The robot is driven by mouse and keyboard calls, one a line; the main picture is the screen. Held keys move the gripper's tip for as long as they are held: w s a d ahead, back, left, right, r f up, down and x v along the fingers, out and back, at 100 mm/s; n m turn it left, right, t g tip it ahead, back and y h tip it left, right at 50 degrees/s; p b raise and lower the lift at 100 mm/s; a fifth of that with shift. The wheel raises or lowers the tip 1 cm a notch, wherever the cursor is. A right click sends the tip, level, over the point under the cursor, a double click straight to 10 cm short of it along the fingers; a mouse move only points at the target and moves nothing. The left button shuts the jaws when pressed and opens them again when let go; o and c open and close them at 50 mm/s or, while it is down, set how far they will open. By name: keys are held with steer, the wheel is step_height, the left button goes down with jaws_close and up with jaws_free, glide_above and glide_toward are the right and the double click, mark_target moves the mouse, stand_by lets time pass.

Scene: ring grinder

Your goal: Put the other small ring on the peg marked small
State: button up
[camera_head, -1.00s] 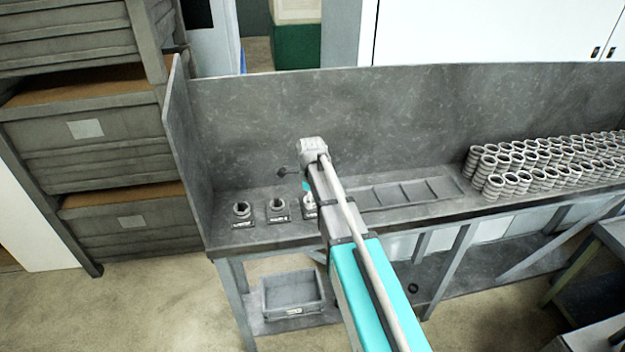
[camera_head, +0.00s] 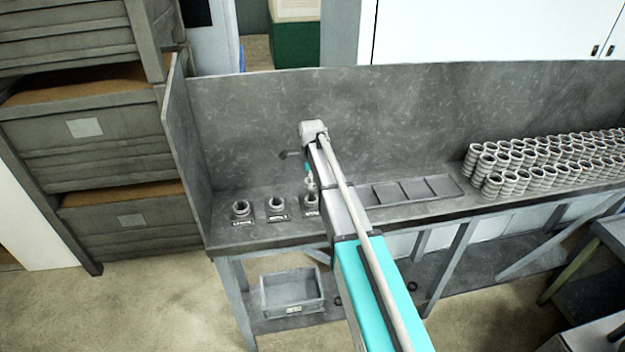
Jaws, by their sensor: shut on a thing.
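Three pegs with dark label plates stand in a row at the left end of the grey bench: a left one (camera_head: 241,209), a middle one (camera_head: 277,206) and a right one (camera_head: 311,201). Each has a grey ring-shaped top. The labels are too small to read surely. My gripper (camera_head: 309,182) points down just above the right peg, partly hidden behind my arm. It is shut on a small ring, which I can barely make out at the fingertips. I cannot tell whether that ring touches the peg.
A shallow divided tray (camera_head: 412,191) lies right of my arm. Stacks of several grey rings (camera_head: 545,160) fill the bench's right part. A back panel (camera_head: 420,110) and a left side panel (camera_head: 188,150) bound the bench. A grey bin (camera_head: 292,291) sits on the lower shelf.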

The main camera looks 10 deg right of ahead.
mark_target(311, 191)
steer(key=shift+f+b, duration=2.55)
steer(key=shift+f, duration=0.2)
steer(key=shift+f+b, duration=0.55)
steer(key=shift+b, duration=0.05)
steer(key=o, duration=0.9)
steer(key=shift+r, duration=0.1)
steer(key=shift+r+p, duration=5.45)
steer(key=shift+p, duration=0.1)
steer(key=shift+s+f, duration=0.1)
